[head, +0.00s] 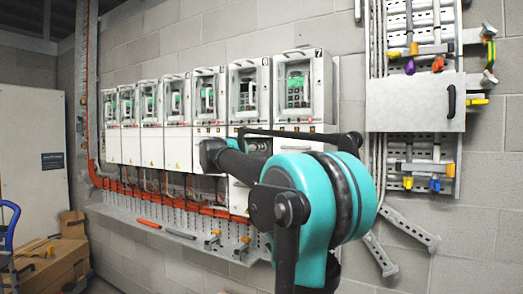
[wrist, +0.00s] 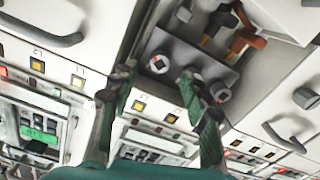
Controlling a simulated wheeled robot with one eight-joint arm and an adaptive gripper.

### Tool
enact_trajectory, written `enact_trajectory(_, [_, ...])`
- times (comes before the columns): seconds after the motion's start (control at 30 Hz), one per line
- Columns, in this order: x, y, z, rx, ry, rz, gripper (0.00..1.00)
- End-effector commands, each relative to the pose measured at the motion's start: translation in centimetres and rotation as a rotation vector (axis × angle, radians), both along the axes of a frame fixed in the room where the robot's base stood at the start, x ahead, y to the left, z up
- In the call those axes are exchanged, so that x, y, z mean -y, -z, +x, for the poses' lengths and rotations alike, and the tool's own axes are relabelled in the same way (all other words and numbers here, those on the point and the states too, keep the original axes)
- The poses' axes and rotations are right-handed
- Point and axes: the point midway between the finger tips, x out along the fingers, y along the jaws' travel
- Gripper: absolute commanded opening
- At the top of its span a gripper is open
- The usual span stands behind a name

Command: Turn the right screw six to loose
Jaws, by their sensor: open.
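In the wrist view a grey plate (wrist: 188,68) sits in a recess between white panels. It carries two round screw heads with pale and red marks, one left (wrist: 158,63) and one lower right (wrist: 220,92). The view is tilted, so I cannot tell which is the right screw six. My gripper (wrist: 157,76) is open and empty, its two green-padded fingers apart. The left-hand screw shows between the fingertips; the other shows just beyond the right fingertip. Contact cannot be judged. In the head view my arm hides this spot.
A row of drive units, the rightmost marked 7 (head: 297,90), lines the wall. Orange-brown clamps (wrist: 240,38) lie close above the plate, with dark handles (wrist: 285,138) nearby. A perforated shelf (head: 190,240) with tools runs below; a grey box (head: 415,103) hangs at right.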

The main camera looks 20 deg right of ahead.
Motion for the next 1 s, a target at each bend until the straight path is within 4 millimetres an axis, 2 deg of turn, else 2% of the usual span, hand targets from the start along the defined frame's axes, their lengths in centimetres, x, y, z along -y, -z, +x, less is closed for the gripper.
enact_trajectory(0.1, [1.9,0.0,1.3,0.0,0.003,0.0,0.46])
enact_trajectory(0.3, [3.8,0.0,2.9,0.0,0.002,0.0,0.46])
enact_trajectory(0.73, [4.5,0.0,3.5,0.0,0.0,0.0,0.46])
enact_trajectory(1.0, [4.5,0.0,3.5,0.0,0.0,0.0,0.14])
